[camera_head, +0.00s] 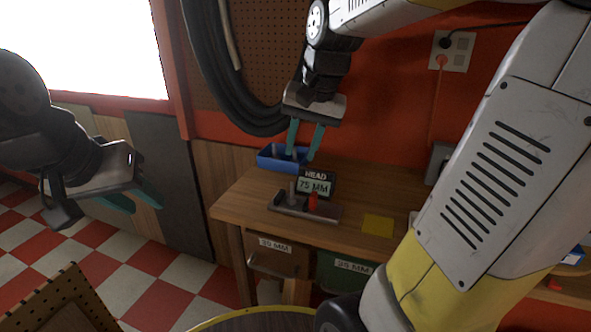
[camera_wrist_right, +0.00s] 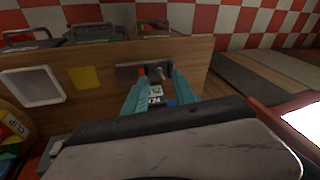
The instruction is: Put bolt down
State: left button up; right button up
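My right gripper (camera_head: 304,158) is open above the workbench, its two teal fingers apart over the blue bin (camera_head: 268,163). No bolt shows between the fingers; in the wrist view the same gripper (camera_wrist_right: 154,78) also looks empty. A small grey piece, maybe a bolt (camera_head: 274,150), shows at the bin. A grey upright post or bolt (camera_head: 292,190) and a red one (camera_head: 313,201) stand on a dark holder (camera_head: 327,214). My left gripper (camera_head: 142,203) hangs at the left, away from the bench, its teal fingers apart and empty.
A display reading HEAD 75 MM (camera_head: 315,185) stands behind the holder. A yellow square (camera_head: 378,225) lies on the bench (camera_head: 245,193). Labelled drawers (camera_head: 276,257) sit below. A hose coil (camera_head: 235,90) hangs on the wall behind. Bare bench top lies left of the holder.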

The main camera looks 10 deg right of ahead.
jog(key=s+a+n+t, duration=0.1)
jog(key=s+n+t, duration=0.2)
jog(key=s, duration=0.8)
jog(key=shift+s+a+f+n+y, duration=0.25)
jog(key=shift+f+n, duration=0.2)
jog(key=shift+n, duration=0.55)
